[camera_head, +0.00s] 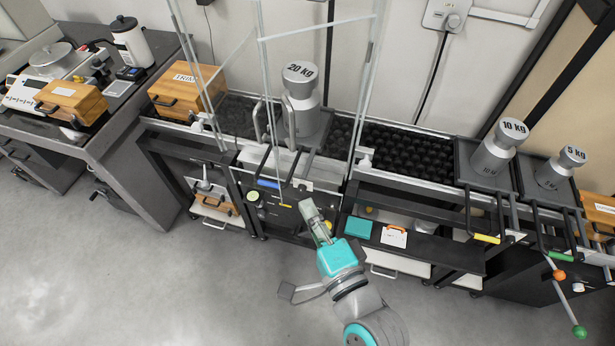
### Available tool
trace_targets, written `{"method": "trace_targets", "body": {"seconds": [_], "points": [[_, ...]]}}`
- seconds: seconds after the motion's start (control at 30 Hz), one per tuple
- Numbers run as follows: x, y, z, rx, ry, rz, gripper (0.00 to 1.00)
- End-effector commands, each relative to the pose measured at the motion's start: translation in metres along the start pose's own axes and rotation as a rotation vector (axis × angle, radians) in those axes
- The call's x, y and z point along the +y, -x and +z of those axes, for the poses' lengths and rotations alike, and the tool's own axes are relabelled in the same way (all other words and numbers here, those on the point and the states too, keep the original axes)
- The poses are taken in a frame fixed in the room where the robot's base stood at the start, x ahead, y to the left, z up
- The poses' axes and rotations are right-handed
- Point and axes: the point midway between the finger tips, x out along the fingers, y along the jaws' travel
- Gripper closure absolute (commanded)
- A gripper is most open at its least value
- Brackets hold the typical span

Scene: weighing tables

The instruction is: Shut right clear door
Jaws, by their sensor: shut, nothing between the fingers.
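A clear enclosure with thin pale frames stands around the grey 20 kg weight (309,115) on the middle weighing station. Its right clear door (320,30) has a pale top rail that runs to the right post, and a grey upright handle (290,118) shows in front of the weight. A second upright handle (257,122) stands just to its left, on the left clear door side. The glass is hard to see, and I cannot tell exactly how far the right door stands open. My gripper (307,207) is shut and empty, in front of and below the handles, apart from them.
The 10 kg weight (497,148) and 5 kg weight (560,167) stand on platforms at right. A wooden box (187,88) sits left of the enclosure. Black rails with yellow and green grips stick out at right. The floor (130,270) in front is clear.

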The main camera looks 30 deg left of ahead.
Motion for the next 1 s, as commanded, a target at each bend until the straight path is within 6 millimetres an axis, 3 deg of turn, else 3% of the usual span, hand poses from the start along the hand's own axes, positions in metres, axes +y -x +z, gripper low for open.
{"method": "trace_targets", "body": {"seconds": [0.17,0.7,1.0], "points": [[-0.001,-0.021,0.001,-0.001,0.003,-0.001,1.0],[-0.001,-0.112,-0.001,0.002,0.004,-0.001,1.0],[0.0,-0.135,-0.001,0.002,0.003,0.0,1.0]]}}
